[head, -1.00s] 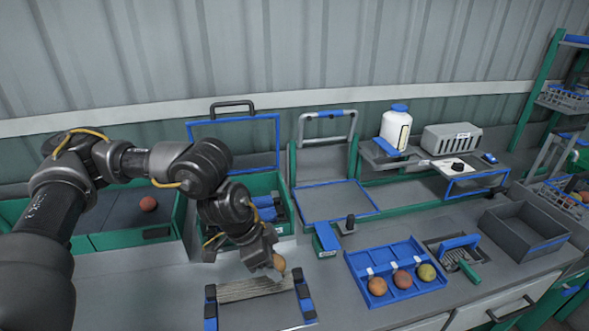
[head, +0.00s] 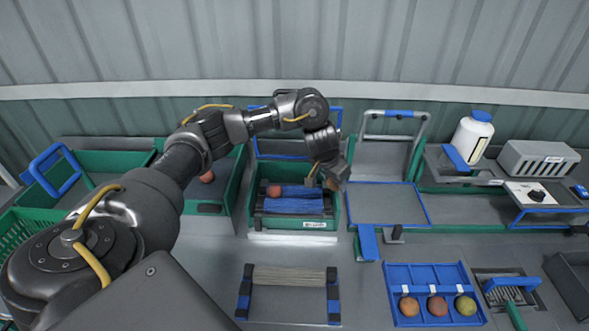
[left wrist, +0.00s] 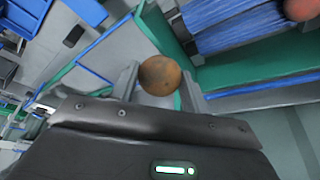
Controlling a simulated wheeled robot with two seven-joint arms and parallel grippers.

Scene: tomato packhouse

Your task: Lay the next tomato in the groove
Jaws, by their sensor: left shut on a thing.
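My left gripper (head: 325,182) is over the right edge of the green box in the head view, shut on an orange-brown tomato. That tomato (left wrist: 160,76) shows between the two fingers in the left wrist view. In the head view the gripper mostly hides it. Inside the green box (head: 337,212) are blue ribbed rollers (head: 295,206), also in the left wrist view (left wrist: 230,25), with grooves between the ribs. A red tomato (head: 274,190) lies on them at the left, and part of it shows in the left wrist view (left wrist: 302,8). My right gripper is out of view.
A blue tray (head: 400,272) at the lower right holds three tomatoes in a row. A slatted rack with black-and-blue ends (head: 290,275) stands in front of the green box. A blue-edged panel (head: 388,204) lies right of the box. A white bottle (head: 471,140) stands at the back right.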

